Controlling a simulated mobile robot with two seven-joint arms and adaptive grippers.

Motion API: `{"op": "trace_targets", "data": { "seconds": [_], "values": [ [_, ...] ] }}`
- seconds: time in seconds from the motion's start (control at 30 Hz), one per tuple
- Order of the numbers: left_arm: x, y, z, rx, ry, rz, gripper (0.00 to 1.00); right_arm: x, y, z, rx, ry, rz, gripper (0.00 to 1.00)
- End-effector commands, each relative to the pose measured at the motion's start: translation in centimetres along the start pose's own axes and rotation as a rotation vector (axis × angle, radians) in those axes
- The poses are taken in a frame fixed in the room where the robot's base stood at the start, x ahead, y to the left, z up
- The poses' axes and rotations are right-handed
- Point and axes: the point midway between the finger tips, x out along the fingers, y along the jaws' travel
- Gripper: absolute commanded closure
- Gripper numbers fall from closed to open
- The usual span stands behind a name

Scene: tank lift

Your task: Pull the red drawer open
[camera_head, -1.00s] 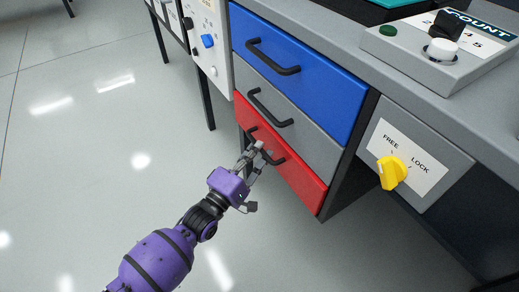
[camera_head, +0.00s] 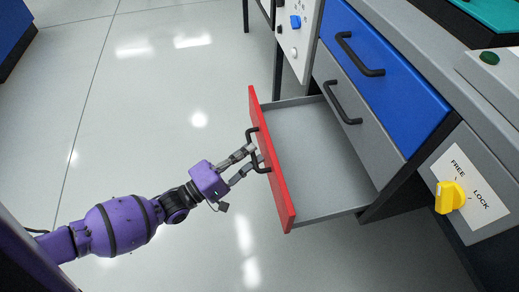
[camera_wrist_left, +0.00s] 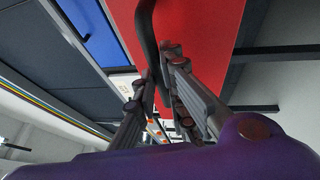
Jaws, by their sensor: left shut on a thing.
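The red drawer (camera_head: 272,165) is the lowest of three drawers and stands pulled out, with its empty grey inside showing in the head view. Its front also fills the upper middle of the left wrist view (camera_wrist_left: 205,35). A black bar handle (camera_head: 256,158) is on the red front. My left gripper (camera_head: 253,163) is shut on this handle, with its fingers on either side of it. The handle (camera_wrist_left: 147,40) runs down between the fingers in the left wrist view. My right gripper is not in view.
A closed grey drawer (camera_head: 344,98) and a closed blue drawer (camera_head: 385,65) sit above. A yellow knob (camera_head: 449,197) on a FREE/LOCK panel (camera_head: 470,190) is to the right, pointing near FREE. The floor (camera_head: 130,120) left of the drawer is clear.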

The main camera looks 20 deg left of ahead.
Motion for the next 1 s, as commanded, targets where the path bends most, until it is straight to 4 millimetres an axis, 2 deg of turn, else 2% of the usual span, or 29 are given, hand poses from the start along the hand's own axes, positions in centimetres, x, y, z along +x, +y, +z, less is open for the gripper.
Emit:
{"op": "trace_targets", "data": {
  "seconds": [0.33,0.37,0.5,0.83,1.0],
  "values": [
    [-0.1,0.1,0.0,0.004,-0.001,0.002,1.0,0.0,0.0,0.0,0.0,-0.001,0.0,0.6],
    [-0.1,0.1,0.0,0.004,-0.001,0.002,0.88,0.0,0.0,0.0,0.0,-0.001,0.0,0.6],
    [-0.1,0.1,0.0,0.003,-0.001,0.001,0.71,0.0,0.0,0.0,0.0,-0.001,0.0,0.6],
    [-0.3,0.0,-0.1,0.001,0.0,0.0,0.71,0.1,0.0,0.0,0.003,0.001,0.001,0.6],
    [-2.3,-0.1,-0.1,0.0,0.001,-0.003,0.71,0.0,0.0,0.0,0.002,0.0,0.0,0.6]
  ]
}}
